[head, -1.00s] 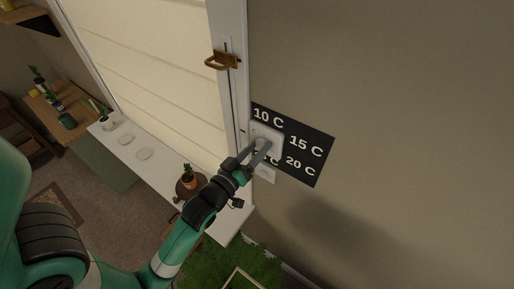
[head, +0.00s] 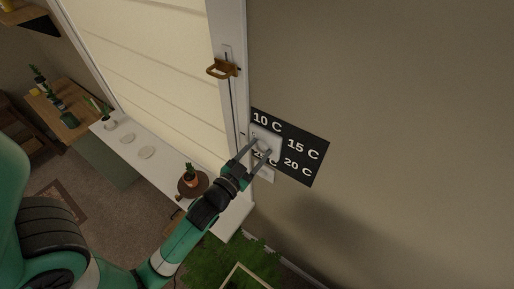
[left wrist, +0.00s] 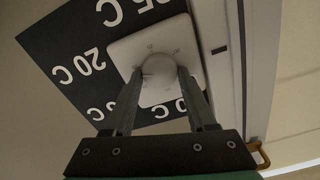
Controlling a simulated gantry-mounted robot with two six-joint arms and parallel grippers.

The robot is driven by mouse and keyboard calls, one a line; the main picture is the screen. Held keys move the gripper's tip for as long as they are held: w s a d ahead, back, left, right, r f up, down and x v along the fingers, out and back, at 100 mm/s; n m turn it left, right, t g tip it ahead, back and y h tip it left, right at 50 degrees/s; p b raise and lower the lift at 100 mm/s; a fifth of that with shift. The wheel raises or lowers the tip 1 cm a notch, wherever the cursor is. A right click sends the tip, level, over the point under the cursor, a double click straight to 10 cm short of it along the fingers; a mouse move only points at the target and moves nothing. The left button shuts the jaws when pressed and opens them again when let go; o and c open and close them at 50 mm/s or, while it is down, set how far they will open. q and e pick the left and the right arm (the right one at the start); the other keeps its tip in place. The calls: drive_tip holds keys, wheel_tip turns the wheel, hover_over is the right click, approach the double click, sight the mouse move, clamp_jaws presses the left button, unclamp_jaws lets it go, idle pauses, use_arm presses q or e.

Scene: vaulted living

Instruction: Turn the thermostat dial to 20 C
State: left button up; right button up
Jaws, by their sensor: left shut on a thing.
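The thermostat is a white square plate (left wrist: 128,47) with a round pale dial (left wrist: 158,70) at its middle. It also shows on the wall in the head view (head: 276,135). It sits over a black panel (head: 318,160) printed with 10 C, 15 C, 20 C and a partly covered 25 C. My left gripper (left wrist: 161,74) is shut on the dial, one finger on each side of it. In the head view my left gripper (head: 262,147) reaches the plate from the lower left. Small marks ring the dial, but I cannot read its setting. My right gripper is not in view.
A white window frame with a brass-coloured handle (head: 223,69) stands just left of the panel. The wall right of the panel is bare.

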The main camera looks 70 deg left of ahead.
use_arm(q)
drive_tip(key=shift+m+p, duration=0.45)
drive_tip(key=shift+m, duration=0.75)
drive_tip(key=o, duration=1.3)
drive_tip(key=shift+o, duration=0.2)
drive_tip(key=b+v, duration=0.3)
drive_tip(key=v, duration=0.8)
drive_tip(key=shift+s+d+b, duration=0.2)
drive_tip(key=shift+b, duration=0.15)
